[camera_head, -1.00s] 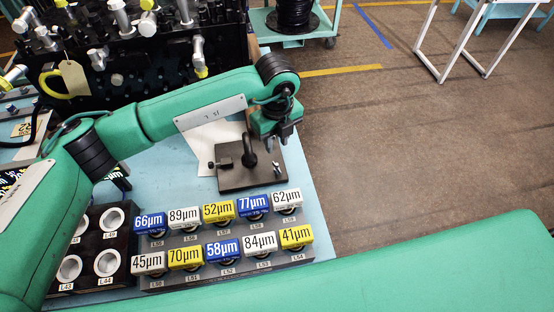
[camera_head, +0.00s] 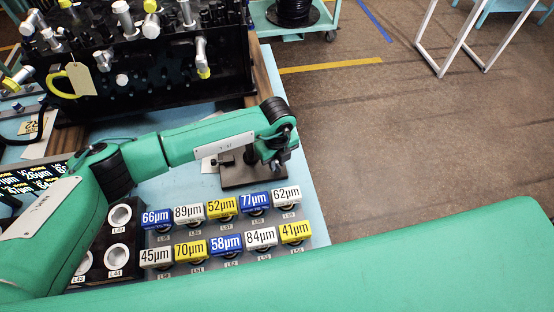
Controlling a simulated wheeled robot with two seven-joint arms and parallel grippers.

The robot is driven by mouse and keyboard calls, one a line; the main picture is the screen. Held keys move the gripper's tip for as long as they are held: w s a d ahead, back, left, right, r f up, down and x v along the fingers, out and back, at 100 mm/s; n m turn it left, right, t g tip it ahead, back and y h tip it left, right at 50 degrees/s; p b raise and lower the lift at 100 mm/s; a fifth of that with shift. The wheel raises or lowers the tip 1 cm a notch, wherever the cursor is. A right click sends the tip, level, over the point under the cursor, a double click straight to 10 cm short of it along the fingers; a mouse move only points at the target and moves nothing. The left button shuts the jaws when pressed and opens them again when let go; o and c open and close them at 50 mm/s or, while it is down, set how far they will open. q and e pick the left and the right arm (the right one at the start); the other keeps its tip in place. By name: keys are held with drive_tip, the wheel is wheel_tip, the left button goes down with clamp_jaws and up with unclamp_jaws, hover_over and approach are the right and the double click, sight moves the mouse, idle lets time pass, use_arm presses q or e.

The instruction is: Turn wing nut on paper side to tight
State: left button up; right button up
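A dark fixture plate (camera_head: 238,181) lies on the light blue table, with an upright dark post (camera_head: 249,155) on it. A small black part (camera_head: 225,160) sticks out on the left of the post, by the white paper (camera_head: 208,164); I cannot make out wing shapes on it. My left gripper (camera_head: 279,167) points down at the right side of the fixture. Its fingers are small and dark, and their opening and any contact are unclear. The arm covers part of the paper and the post's top. My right gripper is out of view.
Two rows of labelled blocks (camera_head: 226,243) stand in front of the fixture. A black holder with round white cups (camera_head: 117,257) is at their left. A black manifold with fittings (camera_head: 150,75) stands behind. My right arm fills the lower right.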

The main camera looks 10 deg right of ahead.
use_arm(q)
clamp_jaws()
